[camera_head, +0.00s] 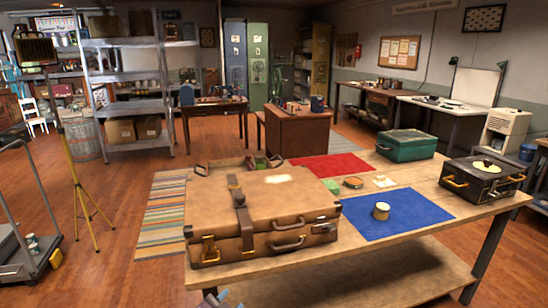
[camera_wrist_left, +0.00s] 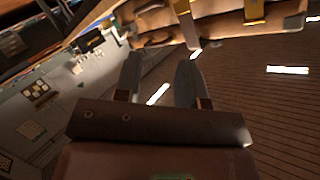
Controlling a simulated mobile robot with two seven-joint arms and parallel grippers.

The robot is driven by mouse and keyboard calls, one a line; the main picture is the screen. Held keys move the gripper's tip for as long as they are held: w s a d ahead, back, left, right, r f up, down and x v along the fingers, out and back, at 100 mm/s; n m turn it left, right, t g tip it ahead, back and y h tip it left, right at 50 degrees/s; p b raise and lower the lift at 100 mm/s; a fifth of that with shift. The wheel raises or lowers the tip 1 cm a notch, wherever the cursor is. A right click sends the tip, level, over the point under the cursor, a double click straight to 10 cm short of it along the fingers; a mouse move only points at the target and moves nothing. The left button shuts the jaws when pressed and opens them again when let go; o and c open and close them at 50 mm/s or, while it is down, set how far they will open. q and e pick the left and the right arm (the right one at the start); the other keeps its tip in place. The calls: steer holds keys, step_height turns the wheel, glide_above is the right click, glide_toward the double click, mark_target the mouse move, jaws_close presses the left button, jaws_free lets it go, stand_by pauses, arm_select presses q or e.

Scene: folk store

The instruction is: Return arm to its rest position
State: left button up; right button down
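In the left wrist view my left gripper (camera_wrist_left: 160,62) has its two fingers apart, with nothing between them. A large brown suitcase (camera_head: 260,212) lies closed on the wooden table in the head view. What looks like its latched side shows at the top of the wrist view (camera_wrist_left: 225,22), beyond the fingertips and seemingly apart from them. A small grey-blue piece at the bottom edge of the head view, in front of the table, may be part of my left gripper. My right gripper is in neither view.
The wooden table (camera_head: 425,181) also bears a blue mat (camera_head: 410,221) with a small round tin (camera_head: 381,211), a green case (camera_head: 406,145) and a black case (camera_head: 482,178). A yellow tripod (camera_head: 75,170) and a trolley (camera_head: 30,265) stand left.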

arm_select(q)
steer(key=s+a+f+n+g+y, duration=0.1)
steer(key=s+a+f+n, duration=0.2)
steer(key=s+a+f, duration=0.2)
steer(key=s+a+f+n+g+y, duration=0.1)
steer(key=s+a, duration=0.5)
steer(key=s, duration=0.6)
steer(key=s+a+f+n+y, duration=0.3)
steer(key=s+a+f+n, duration=0.2)
steer(key=s+f, duration=0.3)
steer(key=shift+s+a+f+n+g, duration=0.15)
steer(key=shift+a+f+n+g, duration=0.2)
steer(key=shift+a, duration=0.25)
